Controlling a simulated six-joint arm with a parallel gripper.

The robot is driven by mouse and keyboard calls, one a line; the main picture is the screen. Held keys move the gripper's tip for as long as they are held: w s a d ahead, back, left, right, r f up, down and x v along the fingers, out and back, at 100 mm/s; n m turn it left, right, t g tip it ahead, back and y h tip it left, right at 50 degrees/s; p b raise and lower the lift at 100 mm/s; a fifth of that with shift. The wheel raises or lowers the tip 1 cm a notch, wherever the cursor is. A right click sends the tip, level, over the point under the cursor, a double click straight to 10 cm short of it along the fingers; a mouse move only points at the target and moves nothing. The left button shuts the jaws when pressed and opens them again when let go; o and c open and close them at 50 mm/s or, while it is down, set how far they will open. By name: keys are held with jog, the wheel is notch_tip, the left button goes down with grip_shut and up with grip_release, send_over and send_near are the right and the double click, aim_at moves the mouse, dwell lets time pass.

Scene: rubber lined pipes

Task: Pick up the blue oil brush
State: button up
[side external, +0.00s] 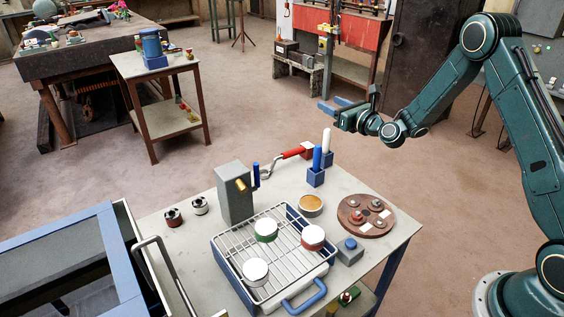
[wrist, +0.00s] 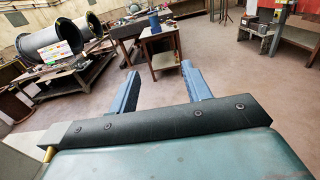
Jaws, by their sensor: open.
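A blue upright stick, which looks like the blue oil brush (side external: 317,158), stands in a small blue block holder (side external: 316,178) on the worktable. A white stick (side external: 326,141) stands in a similar holder just behind it. My gripper (side external: 333,105) is above and behind the sticks, well apart from them, with its blue fingers pointing left. In the wrist view my gripper (wrist: 160,70) shows its two fingers spread with nothing between them. The brush is not in the wrist view.
The worktable (side external: 395,240) holds a grey block with a crank (side external: 236,195), a wire rack (side external: 262,262) with several round pucks, a brown disc (side external: 366,215), and a blue-topped block (side external: 349,250). A blue-framed bin (side external: 75,235) stands left. Space around my gripper is clear.

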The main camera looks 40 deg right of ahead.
aim_at(320, 160)
notch_tip(320, 160, down, 22)
jog(key=shift+r, duration=0.2)
jog(key=shift+w, duration=0.1)
jog(key=shift+w, duration=2.4)
jog(key=c, duration=1)
